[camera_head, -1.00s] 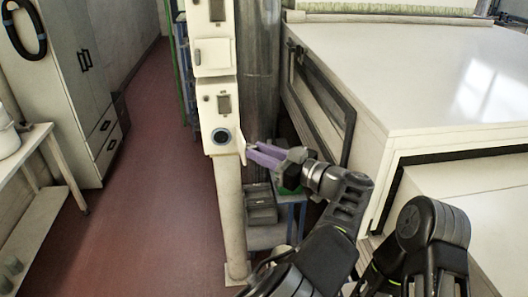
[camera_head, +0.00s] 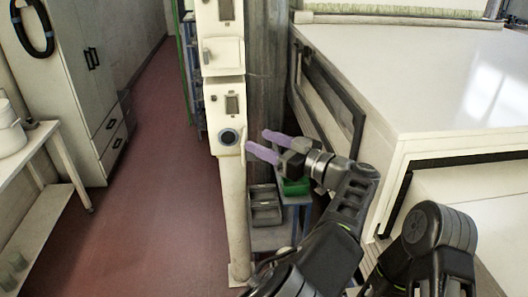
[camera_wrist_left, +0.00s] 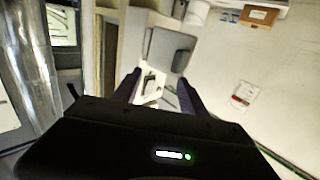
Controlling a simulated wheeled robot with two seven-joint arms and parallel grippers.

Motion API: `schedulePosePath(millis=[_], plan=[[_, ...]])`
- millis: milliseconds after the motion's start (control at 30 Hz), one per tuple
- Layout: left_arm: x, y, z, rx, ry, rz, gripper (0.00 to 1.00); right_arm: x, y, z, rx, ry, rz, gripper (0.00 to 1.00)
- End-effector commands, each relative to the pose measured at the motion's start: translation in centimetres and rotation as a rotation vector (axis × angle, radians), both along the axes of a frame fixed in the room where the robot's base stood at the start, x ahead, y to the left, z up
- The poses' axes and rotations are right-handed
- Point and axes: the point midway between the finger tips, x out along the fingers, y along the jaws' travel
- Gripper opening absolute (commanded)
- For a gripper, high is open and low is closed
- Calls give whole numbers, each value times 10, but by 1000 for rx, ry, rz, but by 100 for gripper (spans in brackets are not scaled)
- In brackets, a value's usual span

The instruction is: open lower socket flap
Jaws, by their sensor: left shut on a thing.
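The lower socket box (camera_head: 228,107) is white and sits on a pale post. Its round blue-grey socket face (camera_head: 229,137) is uncovered. The lower socket flap (camera_head: 243,151) shows as a thin pale edge standing out at the box's right side. My left gripper (camera_head: 256,143) is just right of this edge, its two purple fingers separated by a visible gap. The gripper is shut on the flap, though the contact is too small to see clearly. In the left wrist view, a pale piece with a dark fitting (camera_wrist_left: 151,87) shows between the fingers. My right gripper is out of view.
An upper box (camera_head: 222,55) with a closed cover is above. A large white machine (camera_head: 440,80) stands close on the right. Grey bins (camera_head: 265,205) and a green item (camera_head: 295,186) sit on a low stand behind my arm. The red floor aisle at left is clear.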

Motion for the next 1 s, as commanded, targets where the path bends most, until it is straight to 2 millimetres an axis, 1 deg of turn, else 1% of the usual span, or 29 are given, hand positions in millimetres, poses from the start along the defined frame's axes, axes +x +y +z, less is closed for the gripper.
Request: schedulePosePath(millis=[33, 200, 300, 400, 533, 767, 867, 933, 967, 1000], plan=[[1, 1, 15, -1, -13, -3, 33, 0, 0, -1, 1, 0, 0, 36], [-2, 1, 47, -2, -11, 2, 33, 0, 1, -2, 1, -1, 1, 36], [-4, 0, 64, -3, -10, 4, 33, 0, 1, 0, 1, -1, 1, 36], [-4, 0, 74, -3, -9, 6, 33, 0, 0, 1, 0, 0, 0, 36], [-5, 0, 80, -1, -7, 7, 33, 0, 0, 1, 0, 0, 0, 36], [-5, 0, 79, -3, -5, 7, 33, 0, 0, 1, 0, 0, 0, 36], [-5, 1, 77, -2, -5, 9, 25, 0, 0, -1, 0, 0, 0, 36], [-3, 5, 71, -5, -3, 16, 19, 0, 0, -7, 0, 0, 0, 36], [-2, 10, 70, -14, -5, 22, 16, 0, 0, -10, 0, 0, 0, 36], [-1, 20, 71, -33, -11, 33, 13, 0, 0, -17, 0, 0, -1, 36]])
